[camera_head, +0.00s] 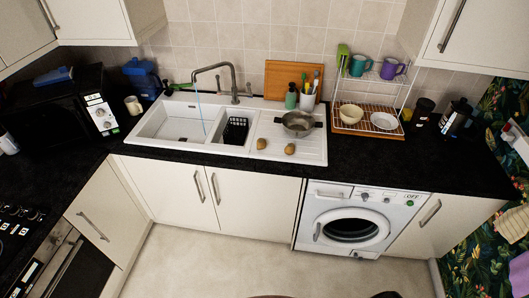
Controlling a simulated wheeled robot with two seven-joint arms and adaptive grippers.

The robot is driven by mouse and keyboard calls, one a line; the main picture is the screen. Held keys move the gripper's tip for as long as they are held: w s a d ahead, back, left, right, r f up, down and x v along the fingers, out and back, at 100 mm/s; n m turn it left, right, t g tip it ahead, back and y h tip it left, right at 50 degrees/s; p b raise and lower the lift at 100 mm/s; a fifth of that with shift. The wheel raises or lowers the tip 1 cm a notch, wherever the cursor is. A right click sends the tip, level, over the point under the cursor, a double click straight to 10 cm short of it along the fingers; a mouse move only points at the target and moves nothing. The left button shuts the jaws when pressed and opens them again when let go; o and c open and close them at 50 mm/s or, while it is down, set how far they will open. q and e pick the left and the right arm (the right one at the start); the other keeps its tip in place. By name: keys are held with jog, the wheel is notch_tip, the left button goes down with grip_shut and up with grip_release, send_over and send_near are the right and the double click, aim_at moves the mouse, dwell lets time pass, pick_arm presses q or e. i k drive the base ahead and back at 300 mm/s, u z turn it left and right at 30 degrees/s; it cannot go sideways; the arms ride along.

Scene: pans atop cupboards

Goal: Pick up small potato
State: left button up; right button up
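Two brown potatoes lie close together but apart on the ribbed drainboard of the white sink, near its front edge. The left potato (261,143) is just left of and in front of a metal pan. The right potato (290,149) lies a little nearer the front edge. They look close in size, and I cannot tell clearly which is the smaller. Neither of my grippers can be made out in the head view. Only small dark shapes show at the bottom edge, too cut off to identify.
The metal pan (299,123) stands right behind the potatoes. The sink (177,124) with its tap (232,76) is to the left. A dish rack (372,117) with bowls and mugs stands to the right. The floor (215,262) before the cupboards and washing machine (352,222) is clear.

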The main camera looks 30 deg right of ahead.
aim_at(289, 149)
jog(key=z, duration=0.3)
jog(key=k, duration=0.15)
jog(key=u, duration=0.6)
jog(key=i, duration=1.05)
jog(key=z, duration=1.4)
jog(key=i, duration=0.65)
jog(key=z, duration=0.7)
